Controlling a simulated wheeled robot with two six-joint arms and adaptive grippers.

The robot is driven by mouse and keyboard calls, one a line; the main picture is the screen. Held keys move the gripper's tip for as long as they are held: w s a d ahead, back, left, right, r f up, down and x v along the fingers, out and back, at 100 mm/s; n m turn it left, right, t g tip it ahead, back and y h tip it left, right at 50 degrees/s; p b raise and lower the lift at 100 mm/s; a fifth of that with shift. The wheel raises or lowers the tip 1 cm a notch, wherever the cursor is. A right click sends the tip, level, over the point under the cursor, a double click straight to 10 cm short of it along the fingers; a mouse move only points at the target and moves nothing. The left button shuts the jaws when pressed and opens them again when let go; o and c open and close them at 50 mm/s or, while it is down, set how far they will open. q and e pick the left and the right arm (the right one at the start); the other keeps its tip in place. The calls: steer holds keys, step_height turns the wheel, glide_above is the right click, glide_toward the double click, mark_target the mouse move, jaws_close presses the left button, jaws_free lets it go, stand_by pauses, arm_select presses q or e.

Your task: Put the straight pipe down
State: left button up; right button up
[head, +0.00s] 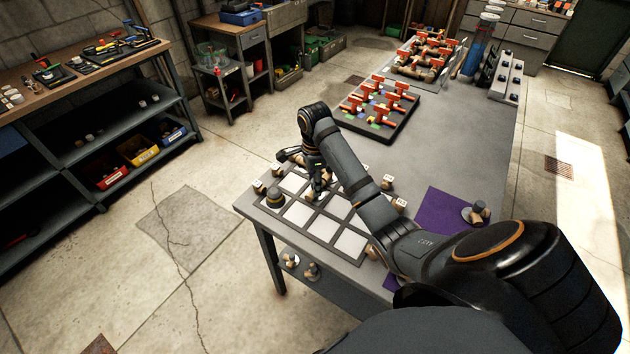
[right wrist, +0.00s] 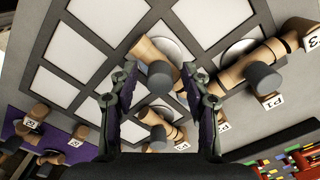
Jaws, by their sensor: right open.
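My right gripper (head: 316,178) is open over the grid board (head: 309,224), a dark frame with several white cells. In the right wrist view its two fingers (right wrist: 162,108) stand apart. A tan pipe piece with a dark grey end (right wrist: 146,49) lies over a white cell, between and beyond the fingertips; I take it for the straight pipe. In the head view a tan piece (head: 317,196) shows just below the gripper. Whether a finger touches it, I cannot tell. My left gripper is not in view.
Labelled tan fittings (right wrist: 240,72) stand along the board's edge. A purple mat (head: 437,212) bears another fitting. A tray of red-handled valves (head: 378,112) stands behind. The table between tray and mat is clear.

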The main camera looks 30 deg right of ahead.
steer(key=shift+r, duration=0.1)
step_height(320, 180, up, 12)
steer(key=p, duration=1.1)
steer(key=shift+p, duration=0.3)
